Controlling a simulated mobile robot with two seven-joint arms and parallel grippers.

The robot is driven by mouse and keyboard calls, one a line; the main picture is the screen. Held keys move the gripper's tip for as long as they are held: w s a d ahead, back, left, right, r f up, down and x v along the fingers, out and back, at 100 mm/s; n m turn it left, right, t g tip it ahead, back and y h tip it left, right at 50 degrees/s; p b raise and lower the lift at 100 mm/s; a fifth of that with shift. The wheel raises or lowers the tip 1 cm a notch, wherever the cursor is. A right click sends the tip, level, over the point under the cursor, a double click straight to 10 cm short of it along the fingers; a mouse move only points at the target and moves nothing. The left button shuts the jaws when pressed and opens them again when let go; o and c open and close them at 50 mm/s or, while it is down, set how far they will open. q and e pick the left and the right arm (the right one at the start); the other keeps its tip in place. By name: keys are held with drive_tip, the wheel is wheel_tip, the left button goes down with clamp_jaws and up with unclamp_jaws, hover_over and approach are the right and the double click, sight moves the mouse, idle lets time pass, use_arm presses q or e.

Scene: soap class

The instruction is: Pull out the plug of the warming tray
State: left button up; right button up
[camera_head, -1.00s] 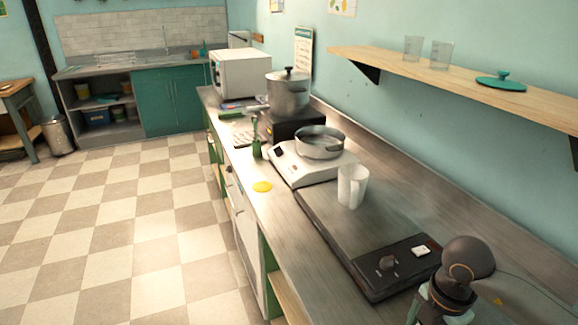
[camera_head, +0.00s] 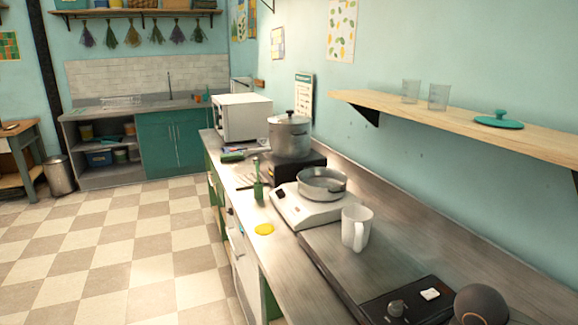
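The warming tray (camera_head: 335,258) is a long, flat, grey-topped slab on the counter at lower right. Its dark front panel (camera_head: 447,296) carries a knob (camera_head: 397,308) and a small white piece (camera_head: 430,294). A white mug (camera_head: 356,228) stands on the tray's far part. The tray's near end is cut off by the lower picture edge. No plug or cord of the tray shows now. A dark rounded part at the lower right edge looks like my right arm and covers the tray's near right corner. Neither gripper is in view.
Beyond the tray, a white hot plate (camera_head: 308,207) bears a pan (camera_head: 322,183), and a large pot (camera_head: 289,135) stands behind it. A yellow disc (camera_head: 264,229) lies near the counter's front edge. A wooden shelf (camera_head: 455,120) overhangs at right. The checkered floor is open.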

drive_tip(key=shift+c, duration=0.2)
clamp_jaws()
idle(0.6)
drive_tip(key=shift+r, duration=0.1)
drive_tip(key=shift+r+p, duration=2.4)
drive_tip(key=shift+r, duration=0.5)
